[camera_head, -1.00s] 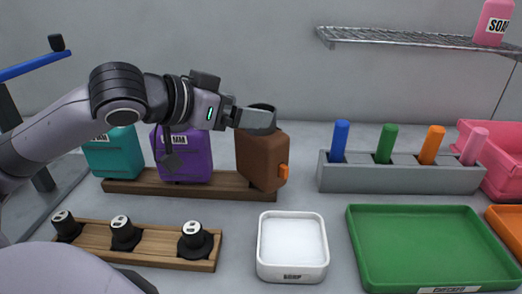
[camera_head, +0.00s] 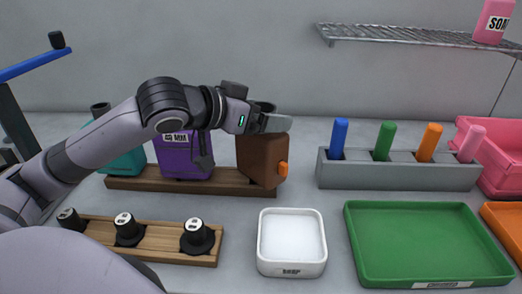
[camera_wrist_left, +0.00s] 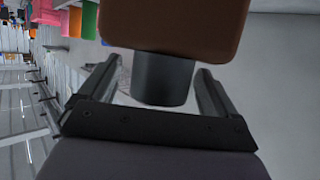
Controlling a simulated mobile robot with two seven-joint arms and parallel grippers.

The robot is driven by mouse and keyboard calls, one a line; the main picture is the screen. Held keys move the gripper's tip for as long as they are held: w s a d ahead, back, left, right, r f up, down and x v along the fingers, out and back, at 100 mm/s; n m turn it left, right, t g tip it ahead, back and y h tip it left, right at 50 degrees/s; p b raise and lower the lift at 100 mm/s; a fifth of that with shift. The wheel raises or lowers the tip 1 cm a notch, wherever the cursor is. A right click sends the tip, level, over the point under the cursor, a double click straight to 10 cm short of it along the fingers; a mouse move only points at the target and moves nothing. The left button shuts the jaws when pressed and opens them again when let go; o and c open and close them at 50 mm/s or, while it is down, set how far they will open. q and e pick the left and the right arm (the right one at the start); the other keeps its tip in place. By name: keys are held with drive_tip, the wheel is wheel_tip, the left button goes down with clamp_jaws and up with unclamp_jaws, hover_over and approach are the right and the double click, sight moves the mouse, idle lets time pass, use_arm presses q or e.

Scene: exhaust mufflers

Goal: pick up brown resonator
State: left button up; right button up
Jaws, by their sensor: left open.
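The brown resonator (camera_head: 262,160) is a brown box with an orange knob on its front right and a dark round neck (camera_head: 264,106) on top. It stands upright on a long wooden base. My left gripper (camera_head: 275,122) is at its neck, reaching in from the left. In the left wrist view the open fingers (camera_wrist_left: 158,88) are on both sides of the dark neck, with a gap on each side, and the brown body (camera_wrist_left: 175,25) is beyond. My right gripper is not seen.
A purple box (camera_head: 182,157) and a teal box (camera_head: 122,160) stand to the left on the same wooden base (camera_head: 220,187). A grey rack (camera_head: 400,176) with several coloured pegs is at right. A white tray (camera_head: 292,268) and a green tray (camera_head: 425,240) lie in front.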

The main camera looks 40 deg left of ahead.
use_arm(q)
clamp_jaws()
drive_tip(key=shift+r, duration=0.15)
drive_tip(key=shift+r, duration=0.1)
